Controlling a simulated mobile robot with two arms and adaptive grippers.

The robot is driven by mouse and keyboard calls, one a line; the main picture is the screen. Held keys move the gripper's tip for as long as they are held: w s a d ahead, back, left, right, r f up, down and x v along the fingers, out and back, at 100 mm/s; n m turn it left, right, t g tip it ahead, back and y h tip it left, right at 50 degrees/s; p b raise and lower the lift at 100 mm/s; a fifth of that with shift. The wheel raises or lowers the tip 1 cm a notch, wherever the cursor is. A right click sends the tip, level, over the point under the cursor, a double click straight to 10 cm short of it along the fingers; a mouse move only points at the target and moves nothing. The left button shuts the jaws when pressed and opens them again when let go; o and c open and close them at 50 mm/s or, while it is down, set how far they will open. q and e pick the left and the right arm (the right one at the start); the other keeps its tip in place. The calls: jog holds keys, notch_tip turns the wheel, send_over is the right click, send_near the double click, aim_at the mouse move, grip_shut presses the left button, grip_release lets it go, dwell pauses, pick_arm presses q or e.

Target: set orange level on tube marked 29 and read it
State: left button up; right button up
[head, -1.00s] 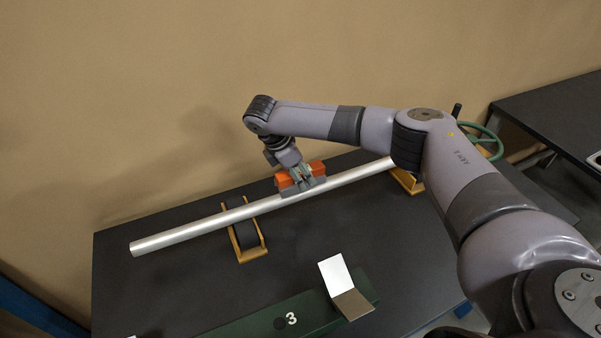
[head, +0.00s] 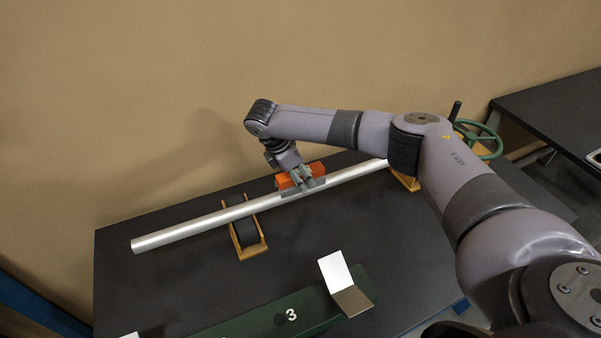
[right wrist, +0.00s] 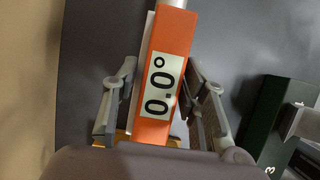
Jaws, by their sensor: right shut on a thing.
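The orange level (head: 284,182) sits on the silver tube (head: 195,231), about in line with it and right of the tube's middle. In the right wrist view the level (right wrist: 174,38) has a pale display reading 0.0°. My right gripper (head: 304,181) is around the level from above, one finger on each side, shut on it. The fingers also show in the right wrist view (right wrist: 160,75). No number 29 can be read on the tube from here. My left gripper is out of view.
The tube rests on yellow roller stands, one at left (head: 252,250) and one at right (head: 405,183). A green handwheel (head: 492,145) stands behind at right.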

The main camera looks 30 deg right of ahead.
jog(key=shift+f, duration=0.4)
jog(key=shift+f, duration=0.4)
jog(key=shift+p, duration=0.55)
dwell(1.6)
jog(key=o, duration=1.4)
jog(key=shift+c, duration=0.2)
